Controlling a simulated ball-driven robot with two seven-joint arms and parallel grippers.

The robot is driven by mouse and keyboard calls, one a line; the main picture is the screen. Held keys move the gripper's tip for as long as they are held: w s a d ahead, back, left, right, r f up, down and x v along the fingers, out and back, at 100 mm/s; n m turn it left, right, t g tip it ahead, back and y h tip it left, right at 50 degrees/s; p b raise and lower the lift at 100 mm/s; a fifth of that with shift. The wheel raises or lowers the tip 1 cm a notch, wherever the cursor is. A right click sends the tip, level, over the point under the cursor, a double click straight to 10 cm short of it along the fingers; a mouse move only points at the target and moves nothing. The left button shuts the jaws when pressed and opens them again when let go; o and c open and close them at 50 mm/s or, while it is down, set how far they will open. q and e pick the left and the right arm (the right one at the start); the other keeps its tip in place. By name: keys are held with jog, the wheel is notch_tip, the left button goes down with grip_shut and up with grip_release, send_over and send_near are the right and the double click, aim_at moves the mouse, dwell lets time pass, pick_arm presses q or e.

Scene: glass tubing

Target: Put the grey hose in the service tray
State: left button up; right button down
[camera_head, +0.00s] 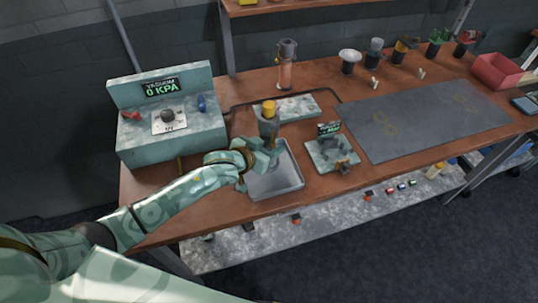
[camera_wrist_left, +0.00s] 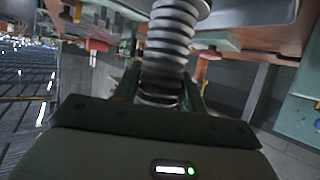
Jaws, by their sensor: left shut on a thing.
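A grey ribbed hose (camera_wrist_left: 172,45) rises between the fingers of my left gripper in the left wrist view, and the gripper is shut on it. In the head view my left gripper (camera_head: 262,158) is over the back left part of a shallow grey metal tray (camera_head: 283,183). The hose cannot be told clearly there. A grey fitting with a yellow cap (camera_head: 269,108) shows just behind the gripper. Whether it touches the gripper or the hose is unclear. My right gripper is not in view.
A vacuum unit (camera_head: 170,140) reading 0 KPA stands on the left of the bench. A small green gauge block (camera_head: 331,156) is right of the tray. A dark mat (camera_head: 425,120) and a red bin (camera_head: 497,72) lie farther right.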

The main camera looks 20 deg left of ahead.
pick_arm(q)
jog(key=shift+f+b, duration=0.4)
jog(key=shift+f, duration=1.2)
jog(key=shift+f, duration=0.15)
jog(key=o, duration=1.2)
jog(key=shift+s+a+r, duration=0.1)
jog(key=shift+s+r, duration=0.2)
jog(key=p+v, duration=0.3)
jog(key=v, duration=0.8)
jog(key=shift+s, duration=0.2)
